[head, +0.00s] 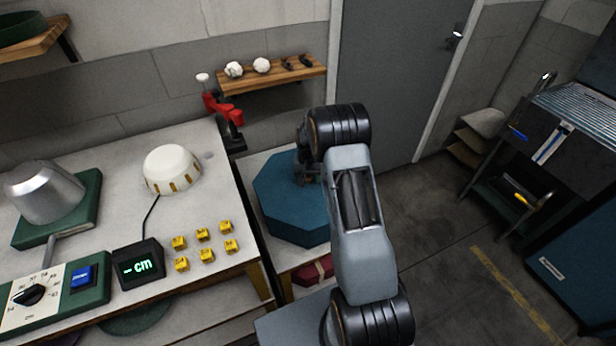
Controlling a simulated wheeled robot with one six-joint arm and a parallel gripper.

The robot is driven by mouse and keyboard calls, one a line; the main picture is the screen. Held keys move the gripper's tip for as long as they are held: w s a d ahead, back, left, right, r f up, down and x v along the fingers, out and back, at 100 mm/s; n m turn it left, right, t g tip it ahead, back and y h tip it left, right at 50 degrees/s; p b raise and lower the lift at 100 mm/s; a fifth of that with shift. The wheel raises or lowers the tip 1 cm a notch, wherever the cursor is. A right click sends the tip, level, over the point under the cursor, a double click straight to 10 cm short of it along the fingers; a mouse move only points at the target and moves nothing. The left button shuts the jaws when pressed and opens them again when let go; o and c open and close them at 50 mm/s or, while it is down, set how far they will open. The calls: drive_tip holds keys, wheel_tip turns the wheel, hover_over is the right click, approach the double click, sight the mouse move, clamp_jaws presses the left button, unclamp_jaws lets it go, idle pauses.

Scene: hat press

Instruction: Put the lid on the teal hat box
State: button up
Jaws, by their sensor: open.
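The teal octagonal hat box (283,212) stands on a small light-topped table beside the workbench. Its top looks flat and closed, and I cannot make out a separate lid or a seam. My gripper (307,174) is at the upper right part of the teal top, open. My arm hides much of the gripper and the box's right side, so I cannot tell whether the fingers touch the teal surface.
The workbench (110,180) at left holds a metal hat form (43,192), a white dome (172,169), a cm display (138,264) and several yellow blocks. A red clamp (222,108) sits at its back corner. A dark red item (313,271) lies below. Floor is clear to the right.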

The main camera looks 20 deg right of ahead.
wheel_tip(320, 180, up, 14)
drive_tip(key=s+a+r+n+t, duration=0.1)
drive_tip(key=s+a+r, duration=0.2)
drive_tip(key=s, duration=0.5)
drive_tip(key=s+a+r+n+t, duration=0.1)
drive_tip(key=s+a+r+n, duration=0.1)
drive_tip(key=s, duration=0.7)
drive_tip(key=s+a+r+n+t, duration=0.1)
drive_tip(key=s+a+r+n, duration=0.1)
drive_tip(key=s+a+r, duration=0.2)
drive_tip(key=shift+s+a+r+t+b, duration=0.15)
drive_tip(key=shift+s+a+t+b, duration=0.25)
drive_tip(key=shift+s+a, duration=1.4)
drive_tip(key=shift+s+d, duration=0.5)
